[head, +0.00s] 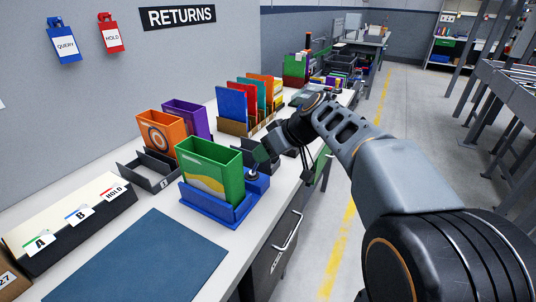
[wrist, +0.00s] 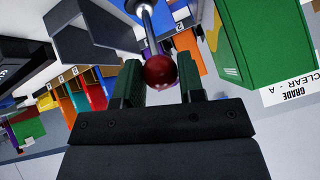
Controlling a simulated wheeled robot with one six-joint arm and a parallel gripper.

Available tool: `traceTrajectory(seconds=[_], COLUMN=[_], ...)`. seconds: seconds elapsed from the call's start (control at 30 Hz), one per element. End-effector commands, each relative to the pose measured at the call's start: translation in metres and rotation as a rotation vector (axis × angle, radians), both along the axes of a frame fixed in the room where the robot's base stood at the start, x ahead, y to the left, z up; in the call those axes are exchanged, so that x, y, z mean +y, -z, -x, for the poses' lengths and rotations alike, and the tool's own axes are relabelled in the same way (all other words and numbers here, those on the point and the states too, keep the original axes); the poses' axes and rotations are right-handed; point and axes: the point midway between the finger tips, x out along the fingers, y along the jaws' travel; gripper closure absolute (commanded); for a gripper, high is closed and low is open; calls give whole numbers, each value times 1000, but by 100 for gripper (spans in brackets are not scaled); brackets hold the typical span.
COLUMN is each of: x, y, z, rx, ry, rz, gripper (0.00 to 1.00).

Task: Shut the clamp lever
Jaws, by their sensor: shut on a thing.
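The clamp lever shows in the wrist view as a metal rod (wrist: 148,28) ending in a dark red ball knob (wrist: 160,71). My gripper (wrist: 161,80) has its two green-padded fingers on either side of this knob and is shut on it. In the head view my gripper (head: 266,158) is at the right side of the blue clamp fixture (head: 215,213), near its back corner. A green case (head: 212,172) stands upright in the fixture and also shows in the wrist view (wrist: 262,45). In the head view the knob is hidden by my gripper.
A dark open tray (head: 147,172), an orange case (head: 163,133) and a purple case (head: 188,118) stand behind the fixture. A row of coloured cases (head: 231,105) is farther back. A blue mat (head: 145,262) lies clear in front. The aisle floor is free.

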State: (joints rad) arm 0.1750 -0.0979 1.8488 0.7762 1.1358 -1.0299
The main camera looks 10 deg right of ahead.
Motion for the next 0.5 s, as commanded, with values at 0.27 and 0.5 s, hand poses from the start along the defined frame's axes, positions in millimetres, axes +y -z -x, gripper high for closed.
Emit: traceTrajectory(seconds=[0.27, 0.5], x=[-1, -1], y=[3, 2], z=[1, 1], rx=[8, 7], ry=[-2, -1], rz=[2, 1], gripper=[88, 51])
